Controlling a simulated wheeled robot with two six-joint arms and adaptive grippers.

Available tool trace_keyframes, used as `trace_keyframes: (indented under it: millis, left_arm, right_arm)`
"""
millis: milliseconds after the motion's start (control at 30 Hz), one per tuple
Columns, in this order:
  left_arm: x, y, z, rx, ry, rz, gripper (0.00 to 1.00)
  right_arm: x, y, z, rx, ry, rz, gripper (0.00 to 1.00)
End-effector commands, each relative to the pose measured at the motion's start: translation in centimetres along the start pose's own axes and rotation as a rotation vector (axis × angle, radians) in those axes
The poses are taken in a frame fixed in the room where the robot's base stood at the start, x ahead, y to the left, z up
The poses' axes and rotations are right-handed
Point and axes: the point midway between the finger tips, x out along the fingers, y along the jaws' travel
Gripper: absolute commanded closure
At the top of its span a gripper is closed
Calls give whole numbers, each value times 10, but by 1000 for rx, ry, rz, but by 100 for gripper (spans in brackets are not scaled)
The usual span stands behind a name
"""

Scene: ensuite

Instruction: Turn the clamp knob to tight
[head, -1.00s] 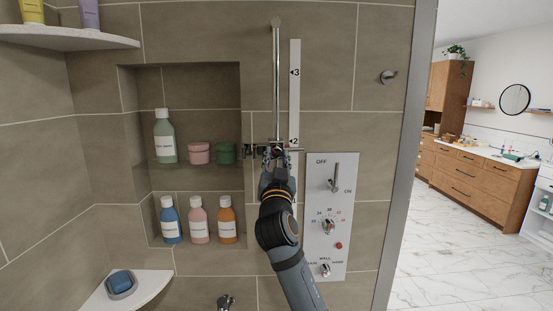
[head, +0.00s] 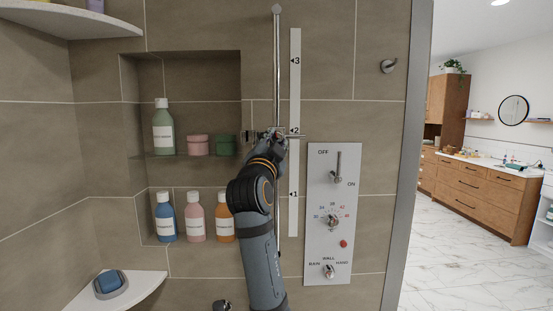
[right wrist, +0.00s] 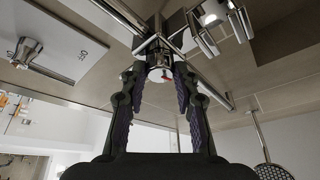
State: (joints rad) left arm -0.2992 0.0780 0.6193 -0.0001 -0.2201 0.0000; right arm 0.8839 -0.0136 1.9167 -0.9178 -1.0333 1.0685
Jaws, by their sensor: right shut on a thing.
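The chrome rail (head: 277,70) stands upright on the tiled wall, with the clamp (head: 281,132) on it close to the level of the 2 mark. My right gripper (head: 275,143) is at the clamp, and hides much of it in the head view. In the right wrist view, the clamp knob (right wrist: 160,74), a round end with a small red and green mark, sits between the two fingers of my right gripper (right wrist: 159,78). The gripper is shut on this knob. My left gripper is not in view.
A white scale strip (head: 295,90) runs beside the rail. A control panel (head: 343,255) with a lever and dials is close on the right. On the left is a niche with bottles (head: 163,135) and jars (head: 197,145). Wall to the upper right is mostly clear.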

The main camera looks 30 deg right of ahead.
Motion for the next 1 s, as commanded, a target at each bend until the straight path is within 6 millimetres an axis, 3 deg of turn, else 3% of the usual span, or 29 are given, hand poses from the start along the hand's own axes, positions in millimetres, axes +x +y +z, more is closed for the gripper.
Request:
trace_keyframes:
  millis: [33,333,1000]
  left_arm:
    - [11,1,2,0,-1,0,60]
    - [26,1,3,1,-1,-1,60]
    - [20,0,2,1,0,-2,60]
  right_arm:
    - [-2,2,5,43,-3,17,100]
    - [0,-3,2,305,9,124,100]
    - [2,-10,-3,825,34,332,100]
